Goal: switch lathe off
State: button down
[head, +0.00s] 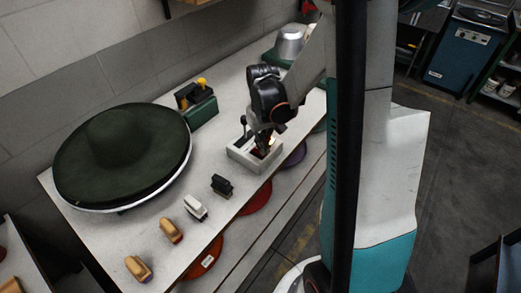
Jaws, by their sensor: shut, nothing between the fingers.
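A grey control box (240,158) sits on the bench near its front edge. A black lever stands up at its left side. A small red and yellow glow shows at its right part, under my gripper. My gripper (267,143) is shut and empty, pointing down at the right part of the box. Whether its tips touch the box I cannot tell, and they hide part of its top. A large dark green wide-brimmed hat (120,150) lies on a round light base to the left. Which thing is the lathe is not clear.
A green device with a yellow knob (198,105) stands behind the box. A black brush-like block (222,185), a white one (195,207) and two tan ones (171,231) line the front edge. A metal form (289,42) stands at the back. Red discs lie on a shelf below.

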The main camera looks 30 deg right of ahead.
jog(key=shift+f, duration=0.25)
jog(key=shift+r, duration=0.15)
jog(key=shift+r+p, duration=2.25)
jog(key=shift+r, duration=1.15)
